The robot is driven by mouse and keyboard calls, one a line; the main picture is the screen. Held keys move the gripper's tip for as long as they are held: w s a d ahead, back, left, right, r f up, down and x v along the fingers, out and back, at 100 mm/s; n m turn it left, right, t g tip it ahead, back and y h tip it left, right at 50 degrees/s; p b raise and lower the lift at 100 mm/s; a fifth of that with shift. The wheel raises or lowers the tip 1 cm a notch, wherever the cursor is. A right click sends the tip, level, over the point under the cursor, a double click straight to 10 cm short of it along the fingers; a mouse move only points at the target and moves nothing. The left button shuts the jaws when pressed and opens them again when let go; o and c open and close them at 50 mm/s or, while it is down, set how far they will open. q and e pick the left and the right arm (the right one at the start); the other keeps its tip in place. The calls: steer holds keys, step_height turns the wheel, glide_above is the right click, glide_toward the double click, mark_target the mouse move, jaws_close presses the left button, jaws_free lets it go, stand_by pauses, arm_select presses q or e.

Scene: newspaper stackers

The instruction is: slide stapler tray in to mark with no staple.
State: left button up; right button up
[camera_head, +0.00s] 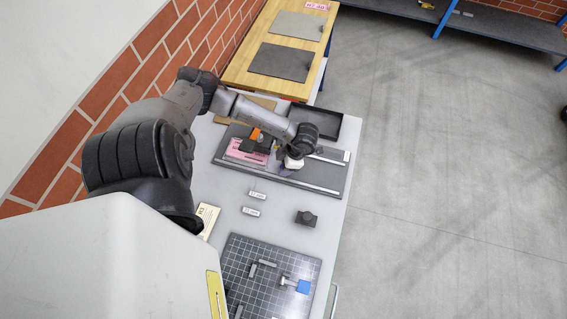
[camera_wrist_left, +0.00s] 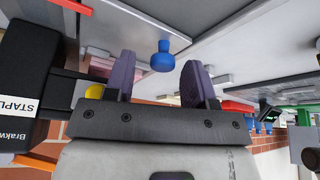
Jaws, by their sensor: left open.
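The stapler (camera_head: 257,146), black with an orange part, stands on a long dark tray-like base (camera_head: 322,179) in the head view. In the left wrist view its black body (camera_wrist_left: 28,85) is at the left, with a partly cut-off white label reading "STAPL". A blue round knob (camera_wrist_left: 162,57) sits on a grey plate there, between the purple fingers. My left gripper (camera_head: 287,172) is just right of the stapler, low over the base; in the wrist view (camera_wrist_left: 160,75) its fingers are apart. The wrist hides the knob in the head view. Any mark is too small to tell.
A pink sheet (camera_head: 246,152) lies left of the stapler. A black open tray (camera_head: 316,121) is behind. Open table (camera_head: 325,238) lies at the right edge.

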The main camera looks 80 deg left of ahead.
arm_select(q)
steer(key=a+b+v, duration=0.1)
steer(key=v, duration=1.2)
steer(key=shift+d+r, duration=0.4)
steer(key=shift+d, duration=0.05)
steer(key=shift+w, duration=0.1)
steer(key=shift+d, duration=0.1)
